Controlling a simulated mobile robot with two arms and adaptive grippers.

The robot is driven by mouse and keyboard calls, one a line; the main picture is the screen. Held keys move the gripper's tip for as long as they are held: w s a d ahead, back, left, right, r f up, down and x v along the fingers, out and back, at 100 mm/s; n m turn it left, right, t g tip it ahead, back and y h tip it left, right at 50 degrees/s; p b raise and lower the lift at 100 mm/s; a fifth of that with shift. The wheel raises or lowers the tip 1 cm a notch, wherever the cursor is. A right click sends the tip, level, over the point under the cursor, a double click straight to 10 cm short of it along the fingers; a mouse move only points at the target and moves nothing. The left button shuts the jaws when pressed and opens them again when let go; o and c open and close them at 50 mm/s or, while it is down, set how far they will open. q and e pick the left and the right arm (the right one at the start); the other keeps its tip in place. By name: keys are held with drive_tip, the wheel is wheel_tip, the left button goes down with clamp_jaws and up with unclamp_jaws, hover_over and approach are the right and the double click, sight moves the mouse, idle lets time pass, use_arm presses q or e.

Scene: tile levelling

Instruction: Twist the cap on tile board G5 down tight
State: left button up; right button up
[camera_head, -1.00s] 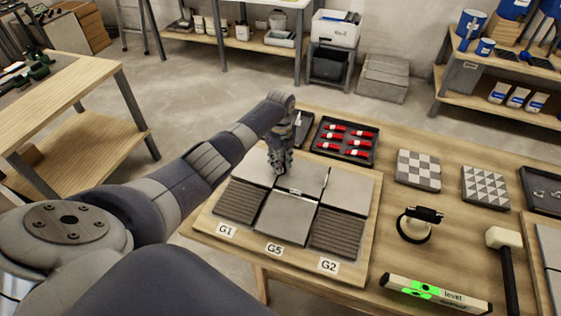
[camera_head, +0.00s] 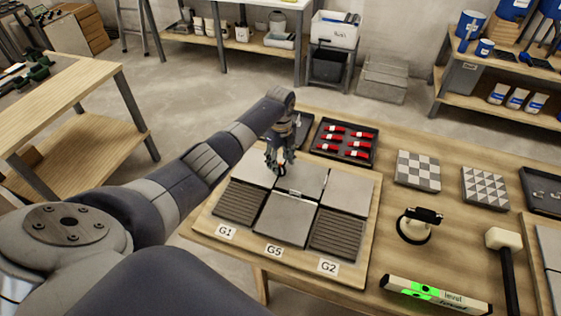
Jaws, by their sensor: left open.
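The tile board (camera_head: 301,263) lies on the wooden table, with grey and dark ribbed tiles and the labels G1 (camera_head: 226,232), G5 (camera_head: 274,250) and G2 (camera_head: 328,266) along its front edge. The G5 tile (camera_head: 287,218) is the plain grey one in the middle of the front row. A small pale piece (camera_head: 295,192) sits at the seam behind it; I cannot tell whether it is the cap. My left gripper (camera_head: 279,172) points down, open, over the back of the board near the back-left tile (camera_head: 255,167). What is between its fingers is too small to tell. My right gripper is out of view.
A dark tray of red pieces (camera_head: 345,142) stands behind the board. To the right are two patterned tiles (camera_head: 418,171), a black-and-white strap-like tool (camera_head: 417,225), a level (camera_head: 436,295) and a mallet (camera_head: 505,262). Bare tabletop lies between them.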

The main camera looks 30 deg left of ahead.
use_arm(q)
wheel_tip(320, 180, up, 11)
idle(0.3)
idle(0.5)
